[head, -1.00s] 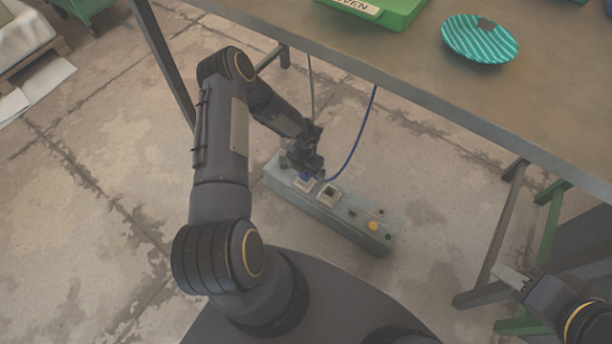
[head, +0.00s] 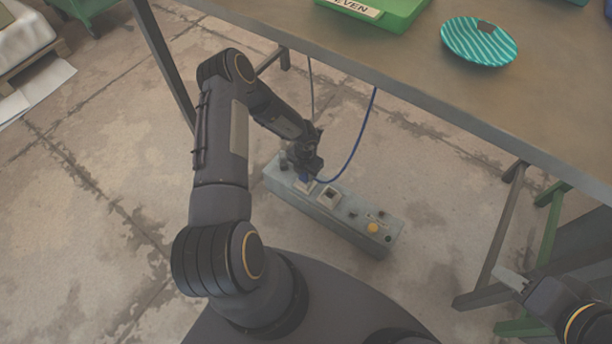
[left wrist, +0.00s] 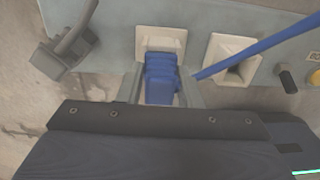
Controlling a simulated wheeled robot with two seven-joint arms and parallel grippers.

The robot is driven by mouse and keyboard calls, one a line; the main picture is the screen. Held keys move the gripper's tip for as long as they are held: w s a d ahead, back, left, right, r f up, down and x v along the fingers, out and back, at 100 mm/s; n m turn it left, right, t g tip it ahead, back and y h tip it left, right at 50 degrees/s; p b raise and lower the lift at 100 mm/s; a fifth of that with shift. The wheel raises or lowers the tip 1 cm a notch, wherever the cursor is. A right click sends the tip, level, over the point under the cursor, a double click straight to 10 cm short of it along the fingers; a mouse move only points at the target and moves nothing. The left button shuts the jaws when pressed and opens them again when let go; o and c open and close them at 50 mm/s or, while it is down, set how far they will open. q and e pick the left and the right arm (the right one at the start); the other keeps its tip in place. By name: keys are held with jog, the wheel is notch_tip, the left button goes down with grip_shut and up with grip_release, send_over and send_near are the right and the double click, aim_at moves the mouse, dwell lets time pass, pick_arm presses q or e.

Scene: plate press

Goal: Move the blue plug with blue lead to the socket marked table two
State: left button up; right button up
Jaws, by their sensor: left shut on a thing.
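The blue plug (left wrist: 160,82) is held between the fingers of my left gripper (left wrist: 160,95), which is shut on it. The plug is at the left white socket (left wrist: 160,38) of the grey socket box; I cannot tell whether it is fully seated. In the head view, my left gripper (head: 304,174) largely hides the plug (head: 304,178). The blue lead (head: 362,125) runs up toward the bench. The neighbouring white socket (head: 328,196) is empty; it also shows in the left wrist view (left wrist: 231,60). No socket marking is readable. My right gripper (head: 512,280) is at lower right, its opening unclear.
The grey box (head: 345,228) lies on the floor beside the bench (head: 420,75). It carries a yellow button (head: 372,228) and small knobs. A dark plug with a grey lead (left wrist: 55,58) is at its left end. A striped plate (head: 478,42) and green tray (head: 400,12) are on the bench.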

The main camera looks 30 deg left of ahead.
jog(key=shift+r, duration=0.1)
dwell(0.3)
